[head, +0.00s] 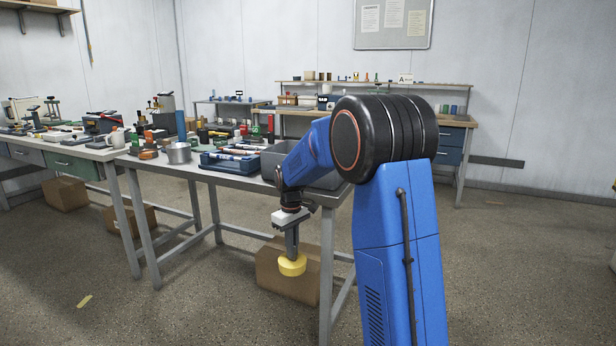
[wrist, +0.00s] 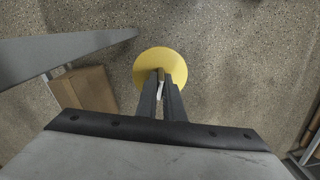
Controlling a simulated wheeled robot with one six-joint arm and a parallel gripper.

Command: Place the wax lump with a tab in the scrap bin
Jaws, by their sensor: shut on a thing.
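The wax lump (head: 292,266) is a round yellow disc with a tab on top. My gripper (head: 292,252) points down and is shut on the tab, with the lump hanging below the fingertips. The lump is in the air in front of the near table, below the height of its top. In the wrist view the yellow lump (wrist: 148,62) shows beyond the fingertips (wrist: 161,82), with the floor under it. A grey open bin (head: 268,164) stands on the table's right end, partly hidden by my arm. I cannot tell if it is the scrap bin.
The near table (head: 235,181) also holds a blue tray (head: 228,163), a metal pot (head: 178,153) and several tools. A cardboard box (head: 268,276) stands on the floor behind the lump. A yellow strip (head: 85,301) lies on the floor, which is otherwise open in front.

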